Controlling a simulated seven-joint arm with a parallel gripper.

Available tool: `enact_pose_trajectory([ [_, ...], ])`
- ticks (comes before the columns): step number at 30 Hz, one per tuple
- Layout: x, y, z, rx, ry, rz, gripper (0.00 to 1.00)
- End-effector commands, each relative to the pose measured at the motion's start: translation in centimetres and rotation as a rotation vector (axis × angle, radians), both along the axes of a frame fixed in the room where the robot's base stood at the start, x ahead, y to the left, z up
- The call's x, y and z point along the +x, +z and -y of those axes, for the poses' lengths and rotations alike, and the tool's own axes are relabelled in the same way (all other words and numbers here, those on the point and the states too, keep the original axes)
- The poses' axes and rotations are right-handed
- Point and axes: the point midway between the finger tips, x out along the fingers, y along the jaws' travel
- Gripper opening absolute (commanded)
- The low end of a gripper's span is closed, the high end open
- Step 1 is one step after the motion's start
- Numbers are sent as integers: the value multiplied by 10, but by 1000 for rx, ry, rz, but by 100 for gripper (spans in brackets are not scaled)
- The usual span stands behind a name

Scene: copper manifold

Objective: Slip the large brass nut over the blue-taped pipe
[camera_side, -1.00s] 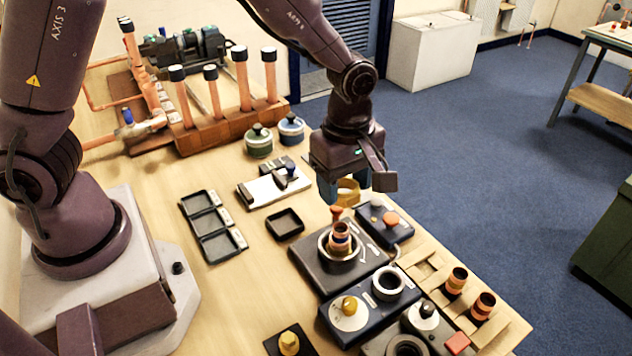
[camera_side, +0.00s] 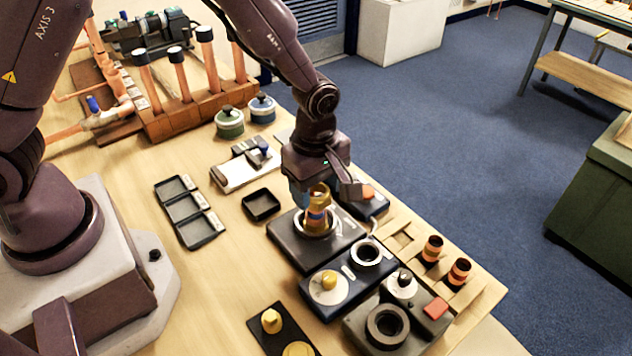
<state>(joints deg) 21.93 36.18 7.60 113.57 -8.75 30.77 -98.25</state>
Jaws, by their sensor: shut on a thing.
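The large brass nut (camera_side: 319,190) is between the fingers of my gripper (camera_side: 318,195), which is shut on it. A copper pipe with a dark blue tape band (camera_side: 318,214) stands upright in a metal ring on a black fixture (camera_side: 290,243). The nut is right at the top of the pipe and lined up with it in this view. The pipe's upper end is hidden behind the nut and fingers, so I cannot tell whether the nut is around the pipe or just above it.
Two short copper pipes (camera_side: 433,249) (camera_side: 460,271) stand in a wooden rack at right. An empty black tray (camera_side: 261,205) lies at left.

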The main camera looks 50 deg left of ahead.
Motion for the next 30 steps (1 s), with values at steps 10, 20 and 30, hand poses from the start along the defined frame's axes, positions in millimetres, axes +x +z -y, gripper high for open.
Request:
enact_pose_trajectory([
  [10, 0, 0, 0, 0, 0, 0, 30],
  [20, 0, -2, 0, 0, 0, 0, 30],
  [30, 0, -7, 0, 0, 0, 0, 30],
])
